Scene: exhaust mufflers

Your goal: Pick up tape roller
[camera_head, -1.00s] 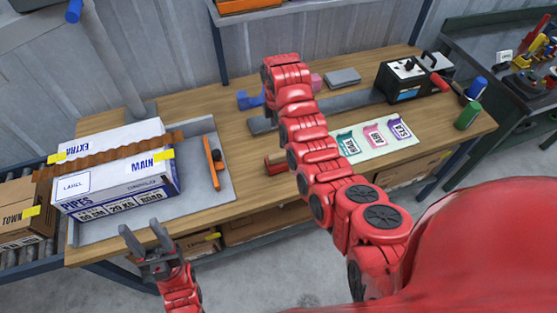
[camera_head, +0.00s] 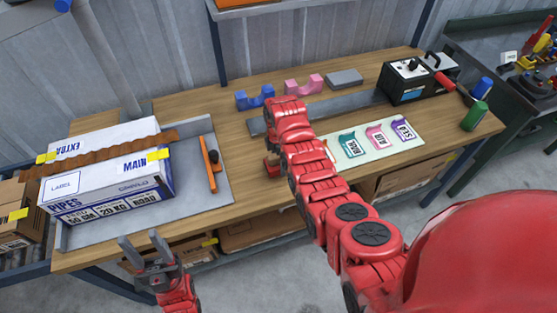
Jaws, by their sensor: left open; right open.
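A red item (camera_head: 271,168), which looks like the tape roller, lies on the wooden table just left of my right arm. The arm partly covers it, so its full shape is hidden. My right arm reaches over the table from the lower right and its red wrist end (camera_head: 288,106) is above the table's middle. The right gripper's fingers are hidden behind the arm. My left gripper (camera_head: 141,240) is open and empty in front of the table's near edge, well left of the red item.
A white box (camera_head: 105,190) with a brown corrugated strip (camera_head: 100,154) sits on a grey tray (camera_head: 222,184), beside an orange bar (camera_head: 208,165). Blue (camera_head: 254,97) and pink (camera_head: 304,85) holders stand behind. A label sheet (camera_head: 350,157) and black device (camera_head: 410,82) are right.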

